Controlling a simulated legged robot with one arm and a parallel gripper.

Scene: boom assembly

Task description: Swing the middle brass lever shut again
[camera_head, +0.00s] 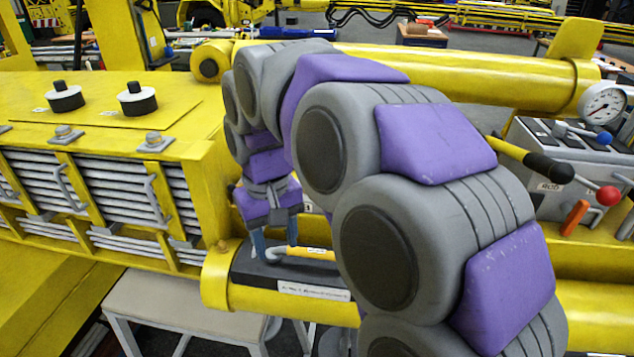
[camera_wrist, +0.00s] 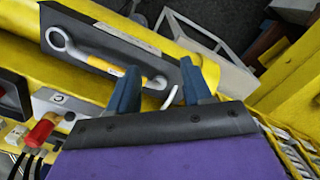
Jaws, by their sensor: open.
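My gripper (camera_head: 275,246) is open over a dark tray (camera_head: 318,272) on the yellow boom. In the wrist view, my gripper (camera_wrist: 159,70) has its two blue fingers apart. A silver tool with a yellow grip (camera_head: 310,253) lies in the tray, and its shaft (camera_wrist: 155,82) shows between the fingers; I cannot tell if they touch it. No lever is clearly marked as the middle brass one. A yellowish lever with a black grip (camera_head: 535,160) sticks out from the panel at right. My arm hides part of the panel.
A slatted yellow housing (camera_head: 120,190) stands at left. A pale bench (camera_head: 160,305) is below the tray.

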